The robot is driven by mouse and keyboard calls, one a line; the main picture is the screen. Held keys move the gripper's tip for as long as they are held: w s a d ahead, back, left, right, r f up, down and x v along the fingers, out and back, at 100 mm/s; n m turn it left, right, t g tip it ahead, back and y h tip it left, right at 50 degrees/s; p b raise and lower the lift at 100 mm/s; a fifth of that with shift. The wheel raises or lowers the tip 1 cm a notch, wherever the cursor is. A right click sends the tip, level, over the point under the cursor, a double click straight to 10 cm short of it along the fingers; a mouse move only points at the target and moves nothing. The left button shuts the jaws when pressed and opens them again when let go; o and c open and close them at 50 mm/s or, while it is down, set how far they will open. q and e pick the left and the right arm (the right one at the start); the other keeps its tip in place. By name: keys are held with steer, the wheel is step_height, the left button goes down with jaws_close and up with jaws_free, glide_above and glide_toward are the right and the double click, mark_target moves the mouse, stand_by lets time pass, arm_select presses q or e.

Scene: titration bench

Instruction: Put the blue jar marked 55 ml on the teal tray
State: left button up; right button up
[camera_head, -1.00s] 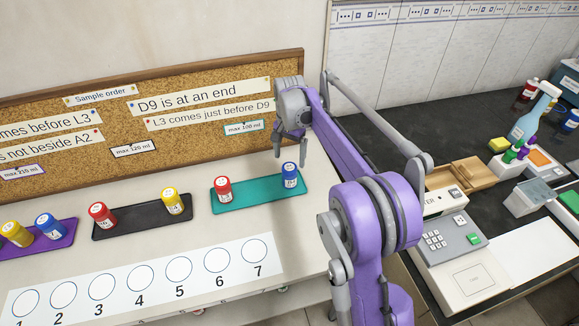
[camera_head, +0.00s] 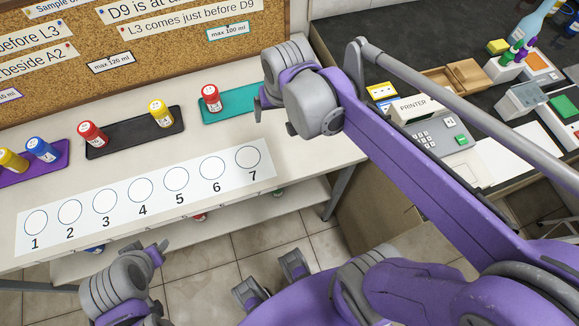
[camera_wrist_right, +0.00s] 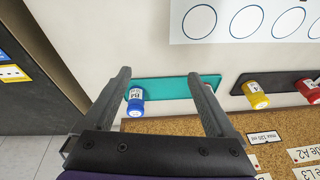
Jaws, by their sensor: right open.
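The teal tray (camera_head: 225,107) lies on the bench with a red jar (camera_head: 210,98) on it. In the head view my right gripper (camera_head: 277,117) hides the tray's right end. In the right wrist view a blue jar (camera_wrist_right: 135,103) stands at one end of the teal tray (camera_wrist_right: 170,88), beside the left-hand finger. My right gripper (camera_wrist_right: 158,75) is open, its fingers apart over the tray. The jar's label is too small to read. Another blue jar (camera_head: 42,150) stands on the purple tray (camera_head: 55,163). My left gripper (camera_head: 155,280) is low at the left, its jaws unclear.
A black tray (camera_head: 135,133) holds a red jar (camera_head: 92,133) and a yellow jar (camera_head: 161,113). A yellow jar (camera_head: 12,160) is on the purple tray. A numbered strip (camera_head: 125,215) with empty circles lies in front. The corkboard (camera_head: 85,85) stands behind the trays.

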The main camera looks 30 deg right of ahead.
steer(key=s+a+f+n+t, duration=0.1)
steer(key=s+a+f+n, duration=0.2)
steer(key=s+f, duration=0.4)
steer(key=s+n, duration=0.1)
steer(key=s, duration=0.3)
steer(key=shift+s+a+t, duration=0.2)
steer(key=shift+a+t, duration=0.05)
steer(key=shift+t, duration=0.15)
steer(key=shift+w+r+p, duration=0.35)
steer(key=shift+r+p, duration=0.45)
steer(key=shift+r, duration=0.05)
steer(key=shift+s, duration=0.1)
